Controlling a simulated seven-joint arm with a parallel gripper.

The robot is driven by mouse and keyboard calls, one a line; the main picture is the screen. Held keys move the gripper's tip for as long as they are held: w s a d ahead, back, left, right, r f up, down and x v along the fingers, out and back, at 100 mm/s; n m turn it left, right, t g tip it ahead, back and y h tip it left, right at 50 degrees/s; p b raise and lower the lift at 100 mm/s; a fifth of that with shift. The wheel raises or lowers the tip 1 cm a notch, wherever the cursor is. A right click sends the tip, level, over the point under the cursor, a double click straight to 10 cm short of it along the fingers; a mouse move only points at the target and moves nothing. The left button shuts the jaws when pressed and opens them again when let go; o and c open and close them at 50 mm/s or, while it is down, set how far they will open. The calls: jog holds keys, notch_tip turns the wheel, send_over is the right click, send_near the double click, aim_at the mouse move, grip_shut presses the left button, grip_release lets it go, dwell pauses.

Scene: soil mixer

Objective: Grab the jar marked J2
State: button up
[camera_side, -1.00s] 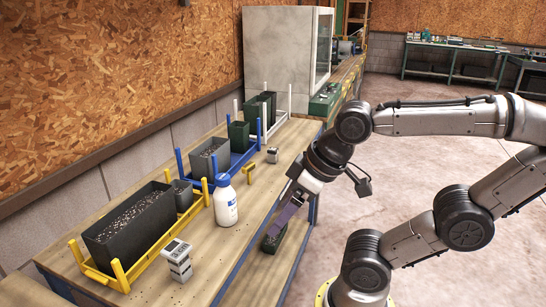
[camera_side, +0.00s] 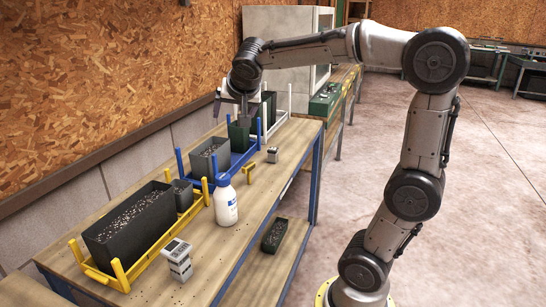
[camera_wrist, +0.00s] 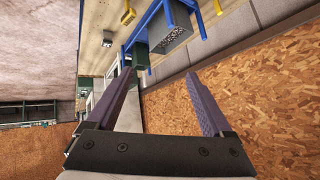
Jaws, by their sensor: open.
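No J2 marking is readable, so I cannot tell which vessel is that jar. A dark green container (camera_side: 239,137) and a grey container with dark soil (camera_side: 209,158) sit at the blue rack; the grey one also shows in the wrist view (camera_wrist: 172,32). My gripper (camera_side: 232,108) is open and empty, pointing down above the green container. In the wrist view my fingers (camera_wrist: 161,76) are spread wide, with the green container (camera_wrist: 141,54) near the left fingertip.
A large dark bin of soil (camera_side: 133,224) and a small grey pot (camera_side: 183,194) sit in the yellow rack (camera_side: 119,274). A dark green tray (camera_side: 273,235) lies on the lower shelf. A white device (camera_side: 177,260) stands on the bench front. The particleboard wall (camera_side: 100,70) is close behind.

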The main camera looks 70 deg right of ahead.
jog(key=w+d+f+m+g+h, duration=0.1)
jog(key=w+d+f+m, duration=0.15)
jog(key=w+d, duration=0.45)
jog(key=m+g+h, duration=0.1)
jog(key=m+g, duration=0.1)
jog(key=g, duration=0.3)
send_near(272, 149)
jog(key=x, duration=0.7)
jog(key=shift+s+d+f, duration=0.15)
jog(key=shift+d+f, duration=0.05)
jog(key=shift+f, duration=0.1)
jog(key=shift+x, duration=2.95)
jog(key=shift+r, duration=0.1)
jog(key=shift+c, duration=0.3)
grip_shut()
